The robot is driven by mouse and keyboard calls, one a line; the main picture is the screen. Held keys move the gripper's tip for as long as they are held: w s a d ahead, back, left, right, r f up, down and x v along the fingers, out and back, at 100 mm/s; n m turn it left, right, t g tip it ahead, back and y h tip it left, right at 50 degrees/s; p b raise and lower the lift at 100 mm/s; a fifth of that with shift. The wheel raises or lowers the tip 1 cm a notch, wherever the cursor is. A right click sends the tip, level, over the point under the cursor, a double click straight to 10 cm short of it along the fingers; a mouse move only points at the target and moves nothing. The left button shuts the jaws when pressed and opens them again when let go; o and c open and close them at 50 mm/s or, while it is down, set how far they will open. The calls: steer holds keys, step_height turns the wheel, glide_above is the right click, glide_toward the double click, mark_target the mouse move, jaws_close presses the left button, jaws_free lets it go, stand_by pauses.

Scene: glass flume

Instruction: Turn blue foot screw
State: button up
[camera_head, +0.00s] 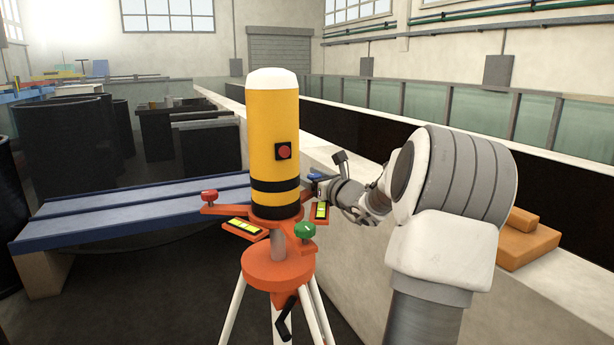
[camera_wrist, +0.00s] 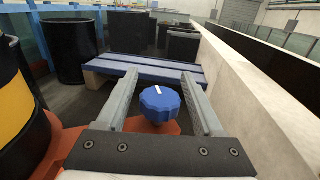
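The blue foot screw (camera_wrist: 160,103) is a ribbed knob with a white mark on top, on an orange plate in the wrist view. My gripper (camera_wrist: 155,92) is open around it, one finger on each side with gaps between. In the head view my gripper (camera_head: 316,180) is at the right of the yellow instrument (camera_head: 272,140), and the blue screw is mostly hidden there. The orange tribrach also carries a red foot screw (camera_head: 209,196) and a green foot screw (camera_head: 304,231). Two bubble levels, a left one (camera_head: 244,226) and a right one (camera_head: 320,211), sit on orange plates.
An orange tripod head (camera_head: 279,265) on white legs carries the instrument, with a black crank (camera_head: 287,317) below. The pale flume wall (camera_head: 460,230) runs along the right, with orange blocks (camera_head: 528,240) on it. A blue bench (camera_head: 130,208) and black drums (camera_head: 68,146) stand behind.

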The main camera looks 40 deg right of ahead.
steer(key=shift+s, duration=0.1)
steer(key=s+a, duration=0.2)
steer(key=s, duration=1.5)
steer(key=shift+a, duration=0.3)
